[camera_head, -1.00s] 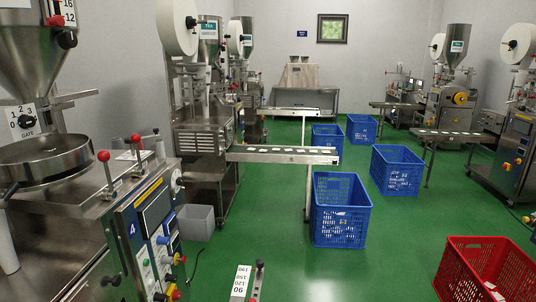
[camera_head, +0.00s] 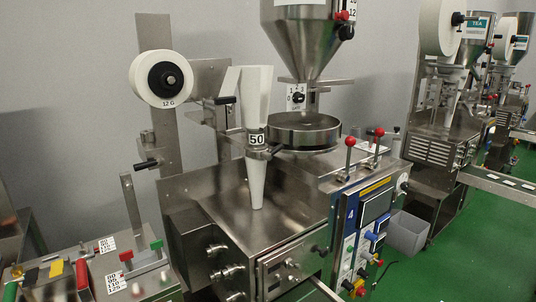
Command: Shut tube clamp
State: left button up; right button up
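A white tube (camera_head: 257,185) with a funnel-like upper part (camera_head: 256,95) stands upright at the front of the nearest packing machine (camera_head: 245,235). A collar with a "50" label (camera_head: 257,140) is around it at mid-height. A short dark lever (camera_head: 275,152) sticks out on the collar's right side; it may be the tube clamp's handle. Another dark handle (camera_head: 225,100) lies level beside the funnel's left edge. I cannot tell whether the clamp is open or shut. Neither of my grippers is in view.
A paper roll (camera_head: 148,88) is at the left on a metal post. A hopper (camera_head: 300,45) hangs over a round pan (camera_head: 303,130) behind the tube. Two red-knobbed levers (camera_head: 350,143) stand right of it. A grey bin (camera_head: 407,235) and green floor (camera_head: 470,260) are at the right.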

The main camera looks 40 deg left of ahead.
aim_at(268, 156)
jog(key=u, duration=1.2)
jog(key=i+j, duration=0.1)
